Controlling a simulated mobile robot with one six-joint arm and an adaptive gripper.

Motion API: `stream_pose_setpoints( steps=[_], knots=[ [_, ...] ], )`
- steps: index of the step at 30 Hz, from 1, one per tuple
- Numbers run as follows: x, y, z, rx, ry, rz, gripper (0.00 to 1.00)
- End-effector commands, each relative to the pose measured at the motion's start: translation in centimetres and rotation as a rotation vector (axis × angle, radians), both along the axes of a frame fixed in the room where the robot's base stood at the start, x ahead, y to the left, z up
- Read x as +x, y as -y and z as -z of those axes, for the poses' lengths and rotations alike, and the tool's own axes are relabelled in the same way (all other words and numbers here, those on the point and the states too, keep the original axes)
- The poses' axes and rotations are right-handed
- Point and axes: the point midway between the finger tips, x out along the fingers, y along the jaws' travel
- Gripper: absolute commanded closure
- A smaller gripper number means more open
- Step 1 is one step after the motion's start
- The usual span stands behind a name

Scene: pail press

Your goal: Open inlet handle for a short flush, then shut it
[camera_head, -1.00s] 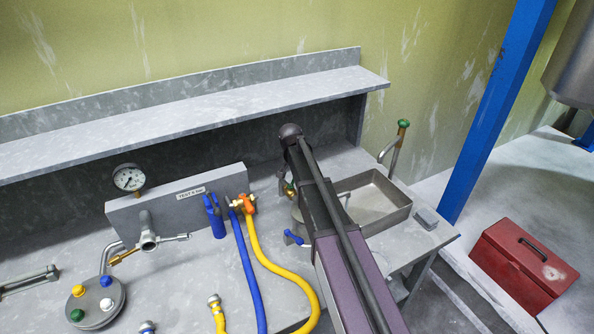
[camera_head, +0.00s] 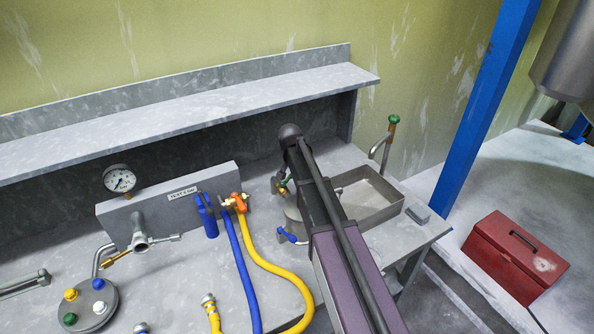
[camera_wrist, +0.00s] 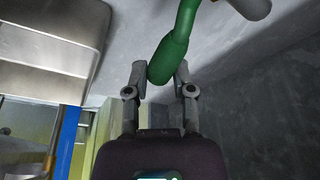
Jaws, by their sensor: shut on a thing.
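In the wrist view a green lever handle (camera_wrist: 172,58) reaches down between the fingertips of my gripper (camera_wrist: 162,76), which is shut on it. A grey metal fitting (camera_wrist: 250,8) shows behind the handle's upper end. In the head view my arm hides most of the gripper and the handle; only a bit of green and brass shows beside the arm. A blue lever handle (camera_head: 291,236) sits lower, left of the arm, apart from the gripper.
A steel sink tray (camera_head: 385,213) is right of my arm, with a green-topped pipe (camera_head: 391,128) behind it. Blue and yellow hoses (camera_head: 262,262) run down the bench. A pressure gauge (camera_head: 120,179) stands left, below the shelf (camera_head: 200,106). A red toolbox (camera_head: 515,255) is at right.

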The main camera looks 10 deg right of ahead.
Motion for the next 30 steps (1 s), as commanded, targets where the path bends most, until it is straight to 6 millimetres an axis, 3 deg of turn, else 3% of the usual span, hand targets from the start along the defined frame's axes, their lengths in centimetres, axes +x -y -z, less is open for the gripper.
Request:
stream_pose_setpoints(
  steps=[9,20,21,25,30],
  knots=[
    [-1.9,0.7,0.0,0.002,-0.005,-0.001,0.96],
    [-2.4,0.9,0.1,0.002,-0.008,0.0,0.96],
    [-2.4,0.9,0.1,0.002,-0.008,0.0,0.62],
    [-2.4,0.9,0.1,0.002,-0.007,0.0,0.25],
    [-2.2,0.9,0.1,0.001,-0.004,-0.001,0.25]
  ],
)
